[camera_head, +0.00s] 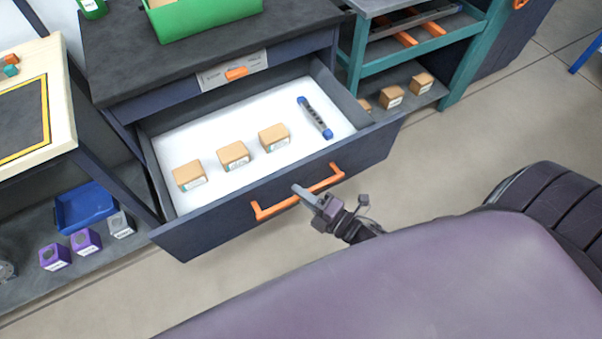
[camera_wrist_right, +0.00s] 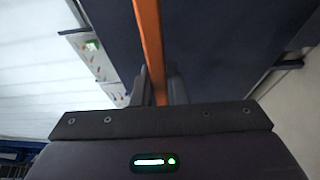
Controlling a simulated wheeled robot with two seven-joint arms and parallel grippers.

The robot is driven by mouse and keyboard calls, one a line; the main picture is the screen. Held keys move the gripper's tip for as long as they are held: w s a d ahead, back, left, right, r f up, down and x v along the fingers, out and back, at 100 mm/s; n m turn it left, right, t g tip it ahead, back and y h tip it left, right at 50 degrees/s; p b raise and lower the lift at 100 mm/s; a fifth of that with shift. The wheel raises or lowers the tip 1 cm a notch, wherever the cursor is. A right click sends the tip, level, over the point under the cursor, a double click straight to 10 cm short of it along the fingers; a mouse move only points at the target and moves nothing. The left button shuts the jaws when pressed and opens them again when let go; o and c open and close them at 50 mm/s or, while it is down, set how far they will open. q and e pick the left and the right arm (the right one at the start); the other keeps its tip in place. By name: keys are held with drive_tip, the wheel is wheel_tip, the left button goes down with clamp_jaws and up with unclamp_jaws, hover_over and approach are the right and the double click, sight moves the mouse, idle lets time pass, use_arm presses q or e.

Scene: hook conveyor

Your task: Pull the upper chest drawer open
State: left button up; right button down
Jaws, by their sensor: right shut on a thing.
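The upper chest drawer (camera_head: 345,156) stands pulled out of the dark chest (camera_head: 110,60), with its white floor showing. Its orange bar handle (camera_head: 275,209) runs across the drawer front. My right gripper (camera_head: 308,196) is at the handle, near the middle of the bar. In the right wrist view the orange handle (camera_wrist_right: 150,45) passes between the two fingers of my right gripper (camera_wrist_right: 160,85), which is shut on it. Inside the drawer are three tan boxes (camera_head: 233,156) and a blue-ended dark tool (camera_head: 315,118). My left gripper does not show.
A green bin (camera_head: 205,15) stands on the chest top. A teal shelf (camera_head: 445,100) with tan boxes is at the right. At the left, a low shelf holds a blue tray (camera_head: 88,208) and purple boxes (camera_head: 86,242). The floor before the drawer is bare.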

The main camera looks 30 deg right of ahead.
drive_tip(key=c, duration=1.4)
unclamp_jaws()
drive_tip(key=shift+c, duration=0.2)
drive_tip(key=v, duration=0.7)
drive_tip(key=shift+s+d, duration=0.15)
drive_tip(key=shift+s, duration=0.2)
